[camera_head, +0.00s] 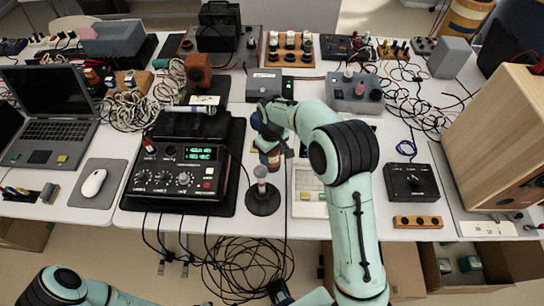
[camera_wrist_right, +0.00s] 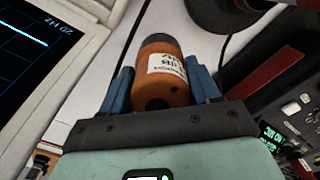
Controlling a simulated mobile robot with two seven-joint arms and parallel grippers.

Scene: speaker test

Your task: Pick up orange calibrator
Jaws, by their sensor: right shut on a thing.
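The orange calibrator (camera_wrist_right: 176,88) is a short cylinder with a dark grey end and a white printed label. In the wrist view it lies between the two blue fingers of my right gripper (camera_wrist_right: 162,88), which is shut on it. In the head view the calibrator (camera_head: 271,158) shows small below my right gripper (camera_head: 273,148), between the black meter and a light device. I cannot tell whether it touches the table.
A black meter (camera_head: 180,178) with a lit display stands left of the gripper. A round black stand (camera_head: 263,202) is just in front of it. A light device with a screen (camera_wrist_right: 40,50) is beside it. A wooden speaker (camera_head: 500,140) stands at the right. Cables lie around.

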